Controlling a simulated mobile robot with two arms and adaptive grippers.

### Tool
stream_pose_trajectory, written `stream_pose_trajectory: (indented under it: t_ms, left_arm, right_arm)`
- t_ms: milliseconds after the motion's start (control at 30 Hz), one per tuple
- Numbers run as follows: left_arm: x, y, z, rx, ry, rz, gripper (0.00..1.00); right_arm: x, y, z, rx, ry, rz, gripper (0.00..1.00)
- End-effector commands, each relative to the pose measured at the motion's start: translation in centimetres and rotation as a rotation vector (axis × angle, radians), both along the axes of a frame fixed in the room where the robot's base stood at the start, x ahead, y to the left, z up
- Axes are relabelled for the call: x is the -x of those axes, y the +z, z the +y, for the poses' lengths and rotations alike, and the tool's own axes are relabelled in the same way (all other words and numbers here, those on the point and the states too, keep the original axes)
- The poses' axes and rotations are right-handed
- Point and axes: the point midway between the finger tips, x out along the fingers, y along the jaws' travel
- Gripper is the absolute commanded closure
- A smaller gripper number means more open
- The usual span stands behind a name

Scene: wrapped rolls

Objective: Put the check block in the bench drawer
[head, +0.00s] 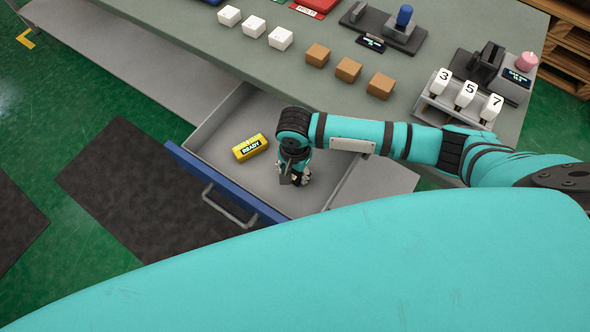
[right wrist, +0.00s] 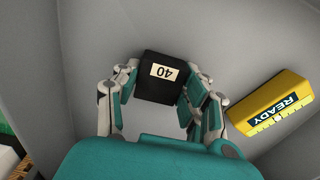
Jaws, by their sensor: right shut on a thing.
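The bench drawer (head: 225,125) is pulled open, with a blue front (head: 218,183) and a grey inside. My right gripper (head: 295,180) is down inside it, toward its right side. In the right wrist view my right gripper (right wrist: 160,98) is shut on a black block (right wrist: 158,88) with a pale label reading 40. The drawer's grey floor shows behind the block; I cannot tell whether the block touches it. In the head view the block is mostly hidden by the gripper. My left gripper is not in view.
A yellow block marked READY (head: 251,148) lies in the drawer left of my gripper; it also shows in the right wrist view (right wrist: 270,103). White blocks (head: 254,27), brown blocks (head: 348,69) and a numbered rack (head: 460,95) stand on the bench top (head: 330,100).

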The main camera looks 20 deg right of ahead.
Motion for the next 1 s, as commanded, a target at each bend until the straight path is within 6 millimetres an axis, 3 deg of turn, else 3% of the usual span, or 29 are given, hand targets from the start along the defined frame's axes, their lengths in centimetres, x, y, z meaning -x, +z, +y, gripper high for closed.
stream_pose_trajectory:
  t_ms: [200,233,400,733,1000]
  left_arm:
    - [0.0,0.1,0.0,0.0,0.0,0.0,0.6]
    - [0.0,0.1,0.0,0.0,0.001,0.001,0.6]
    - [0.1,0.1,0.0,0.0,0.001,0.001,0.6]
    - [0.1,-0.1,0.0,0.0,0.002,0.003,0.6]
    - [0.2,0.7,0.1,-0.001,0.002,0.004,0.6]
  right_arm:
    - [0.0,-0.3,0.1,-0.001,0.0,0.001,0.91]
    - [0.0,-0.3,0.0,0.0,0.0,0.0,0.54]
    - [0.0,-0.3,0.0,0.0,0.0,0.0,0.34]
    - [-0.1,0.2,0.0,0.0,0.0,-0.001,0.34]
    - [-0.1,5.2,0.1,-0.003,0.0,-0.002,0.34]
